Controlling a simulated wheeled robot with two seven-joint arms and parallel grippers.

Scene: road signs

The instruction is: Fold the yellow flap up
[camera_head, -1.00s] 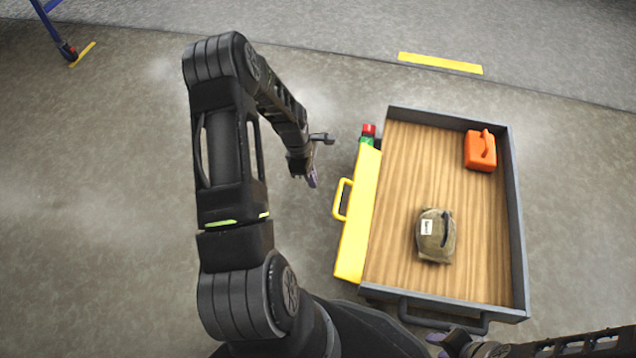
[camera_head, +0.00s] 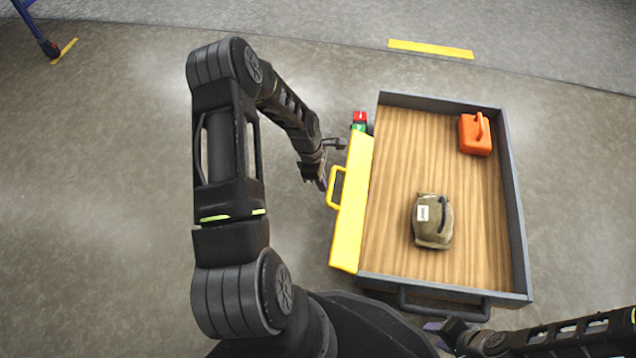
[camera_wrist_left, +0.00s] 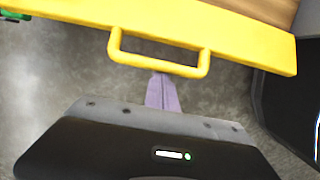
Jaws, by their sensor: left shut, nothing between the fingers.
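The yellow flap (camera_head: 352,210) hangs folded out along the left side of a wood-floored cart. It has a yellow loop handle (camera_head: 334,190) on its outer side. My left gripper (camera_head: 322,184) is just left of the handle, shut and empty. In the left wrist view the flap (camera_wrist_left: 215,28) crosses the top, and its handle (camera_wrist_left: 160,62) reaches toward my purple fingers (camera_wrist_left: 162,85). The fingertips overlap the handle bar there; I cannot tell if they touch it. My right gripper (camera_head: 440,332) is low at the cart's near edge; its fingers are too unclear to judge.
The cart bed (camera_head: 400,170) has grey walls and carries an orange canister (camera_head: 475,135) and a tan bag (camera_head: 433,222). A red and green object (camera_head: 360,121) is by the flap's far end. A dark bar (camera_head: 440,307) runs along the near side.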

